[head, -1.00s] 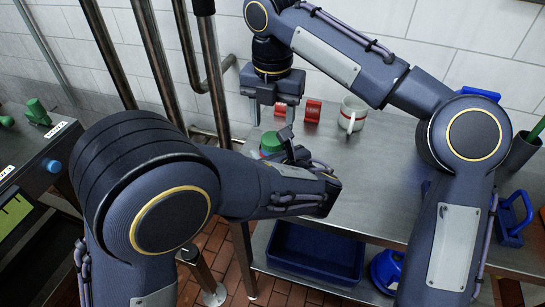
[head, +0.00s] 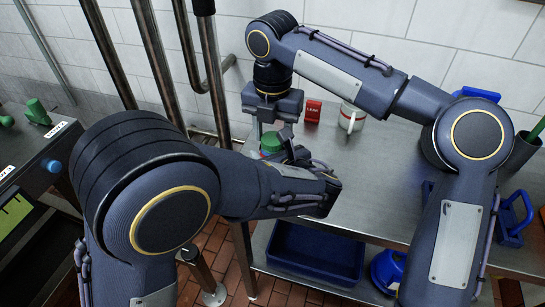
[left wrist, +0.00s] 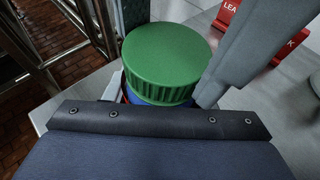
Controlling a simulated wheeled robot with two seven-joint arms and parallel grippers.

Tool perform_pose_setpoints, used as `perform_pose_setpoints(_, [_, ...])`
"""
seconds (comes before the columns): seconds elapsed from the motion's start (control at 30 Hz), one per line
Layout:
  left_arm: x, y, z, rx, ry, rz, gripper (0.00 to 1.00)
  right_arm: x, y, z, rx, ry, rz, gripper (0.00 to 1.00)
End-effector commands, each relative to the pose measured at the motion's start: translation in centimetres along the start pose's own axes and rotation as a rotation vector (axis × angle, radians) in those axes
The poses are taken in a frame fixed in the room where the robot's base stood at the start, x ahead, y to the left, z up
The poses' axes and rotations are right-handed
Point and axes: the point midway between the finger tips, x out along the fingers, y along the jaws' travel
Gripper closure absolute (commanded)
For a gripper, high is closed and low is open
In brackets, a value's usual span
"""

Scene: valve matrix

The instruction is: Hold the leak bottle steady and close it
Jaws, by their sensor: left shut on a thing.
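The leak bottle has a ribbed green cap (left wrist: 165,55) and a blue body (left wrist: 155,99), mostly hidden behind my left gripper. The cap also shows in the head view (head: 271,143) at the table's left end. My left gripper (head: 287,153) is shut on the bottle below the cap; its fingertips are largely hidden. My right gripper (head: 272,122) points down from above, open, with its fingers on either side of the cap. In the left wrist view its grey fingers stand left and right of the cap; whether they touch it is unclear.
A red sign block (head: 313,110) lettered LEAK and a white mug (head: 352,117) with a red band stand behind on the steel table (head: 375,185). A blue bin (head: 315,252) is on the shelf below. Metal pipes (head: 215,75) rise close at the left.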

Motion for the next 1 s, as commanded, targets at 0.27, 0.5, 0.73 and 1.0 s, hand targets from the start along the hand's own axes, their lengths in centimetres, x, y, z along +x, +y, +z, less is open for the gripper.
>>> perform_pose_setpoints(0.27, [0.0, 0.0, 0.0, 0.000, 0.000, 0.001, 1.00, 0.0, 0.0, 0.0, 0.000, 0.000, -0.001, 0.35])
perform_pose_setpoints(0.5, [0.0, 0.0, 0.0, -0.001, 0.000, 0.001, 1.00, -1.6, 0.1, 0.0, 0.000, -0.003, 0.002, 0.35])
perform_pose_setpoints(0.73, [0.0, 0.0, 0.0, 0.000, 0.000, 0.000, 1.00, -4.2, 0.1, 0.0, -0.001, -0.001, 0.001, 0.35])
perform_pose_setpoints(1.0, [0.0, 0.0, 0.0, 0.000, 0.000, 0.000, 1.00, -4.5, 0.0, 0.0, 0.000, 0.000, 0.000, 0.35])
